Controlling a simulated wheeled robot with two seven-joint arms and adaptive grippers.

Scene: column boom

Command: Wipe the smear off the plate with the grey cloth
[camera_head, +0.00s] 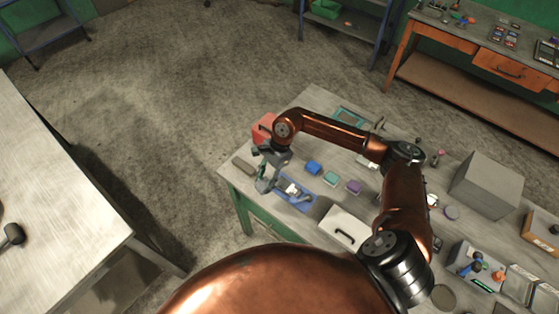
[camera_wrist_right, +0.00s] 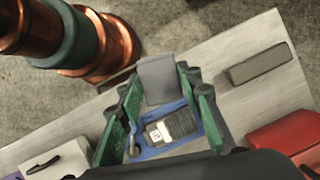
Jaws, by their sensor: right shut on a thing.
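My right gripper (camera_head: 266,181) is over the left end of the workbench. In the right wrist view its green fingers (camera_wrist_right: 158,84) are closed on a flat grey piece, which I take to be the grey cloth (camera_wrist_right: 158,74). A blue tray (camera_head: 304,206) lies just right of the gripper in the head view; it also shows between and below the fingers in the wrist view (camera_wrist_right: 150,153). A dark item with a white label (camera_wrist_right: 172,127) lies on it. I cannot make out a plate or a smear for certain. My left gripper is not in view.
A dark grey block (camera_head: 243,166) and a red box (camera_head: 263,128) stand near the gripper. A blue block (camera_head: 313,167), a teal block (camera_head: 331,179) and a white case (camera_head: 343,229) lie to the right. A large grey box (camera_head: 487,184) stands farther right.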

